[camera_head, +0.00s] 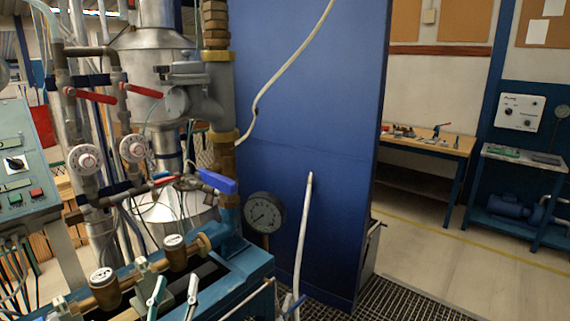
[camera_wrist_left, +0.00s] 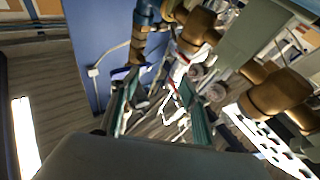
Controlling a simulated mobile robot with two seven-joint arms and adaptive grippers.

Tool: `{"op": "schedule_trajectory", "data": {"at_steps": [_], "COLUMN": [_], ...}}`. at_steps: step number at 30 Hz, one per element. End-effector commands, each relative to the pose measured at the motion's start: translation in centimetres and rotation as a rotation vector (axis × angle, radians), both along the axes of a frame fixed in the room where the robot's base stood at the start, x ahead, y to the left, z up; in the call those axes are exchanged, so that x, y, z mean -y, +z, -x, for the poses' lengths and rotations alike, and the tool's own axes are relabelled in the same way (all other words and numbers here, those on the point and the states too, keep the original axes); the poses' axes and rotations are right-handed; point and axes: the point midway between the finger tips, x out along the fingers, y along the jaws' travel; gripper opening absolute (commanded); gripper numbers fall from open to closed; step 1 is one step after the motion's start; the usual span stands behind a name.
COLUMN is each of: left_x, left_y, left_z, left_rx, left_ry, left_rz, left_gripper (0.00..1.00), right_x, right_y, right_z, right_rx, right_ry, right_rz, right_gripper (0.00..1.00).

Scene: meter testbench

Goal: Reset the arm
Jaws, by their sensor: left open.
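My left gripper (camera_head: 174,288) shows low in the head view, at the bottom edge in front of the pipe bench. Its two pale fingers stand apart, and nothing shows between them. The rest of the left arm is out of the head view. In the left wrist view the dark gripper body fills the bottom, with the bench and pipes beyond it. Brass water meters (camera_head: 175,252) on the bench pipe are close behind and beside the fingers; I cannot tell whether they touch. My right gripper is not in view.
A pressure gauge (camera_head: 264,212), a blue-handled valve (camera_head: 217,181) and red-handled valves (camera_head: 95,96) crowd the bench. A blue panel (camera_head: 310,130) stands behind. A control box (camera_head: 18,165) is at left. Open floor (camera_head: 430,260) lies at right, before a workbench (camera_head: 425,142).

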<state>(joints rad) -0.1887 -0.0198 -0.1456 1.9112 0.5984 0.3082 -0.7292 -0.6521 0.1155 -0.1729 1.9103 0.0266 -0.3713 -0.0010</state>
Motion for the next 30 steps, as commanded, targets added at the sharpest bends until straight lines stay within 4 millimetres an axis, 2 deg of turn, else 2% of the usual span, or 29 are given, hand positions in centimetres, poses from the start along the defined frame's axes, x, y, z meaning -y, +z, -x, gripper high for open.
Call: {"op": "schedule_trajectory", "data": {"at_steps": [1,6,8,12,15,18,21,24,30], "left_x": [1.1,3.6,4.0,4.1,3.6,2.9,2.4,2.1,2.0], "left_y": [-3.3,-13.5,-17.0,-24.5,-28.6,-31.5,-33.1,-33.8,-33.9], "left_z": [1.1,5.6,7.6,13.1,17.0,20.1,22.1,22.9,23.0], "left_rx": [-0.078,-0.337,-0.43,-0.648,-0.782,-0.883,-0.945,-0.971,-0.975], "left_ry": [-0.044,-0.167,-0.198,-0.25,-0.267,-0.27,-0.269,-0.267,-0.267], "left_rz": [-0.044,-0.156,-0.189,-0.259,-0.299,-0.329,-0.347,-0.357,-0.356], "left_gripper": [0.45,0.45,0.45,0.45,0.45,0.45,0.45,0.45,0.45], "right_x": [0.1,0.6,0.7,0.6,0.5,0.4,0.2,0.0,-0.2], "right_y": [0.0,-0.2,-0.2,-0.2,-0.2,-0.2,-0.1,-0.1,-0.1], "right_z": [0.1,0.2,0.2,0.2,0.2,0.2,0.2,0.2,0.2], "right_rx": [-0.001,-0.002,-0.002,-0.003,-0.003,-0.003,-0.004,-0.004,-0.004], "right_ry": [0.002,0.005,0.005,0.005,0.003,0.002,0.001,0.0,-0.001], "right_rz": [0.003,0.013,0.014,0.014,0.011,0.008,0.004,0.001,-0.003], "right_gripper": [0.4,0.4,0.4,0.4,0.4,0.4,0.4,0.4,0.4]}}
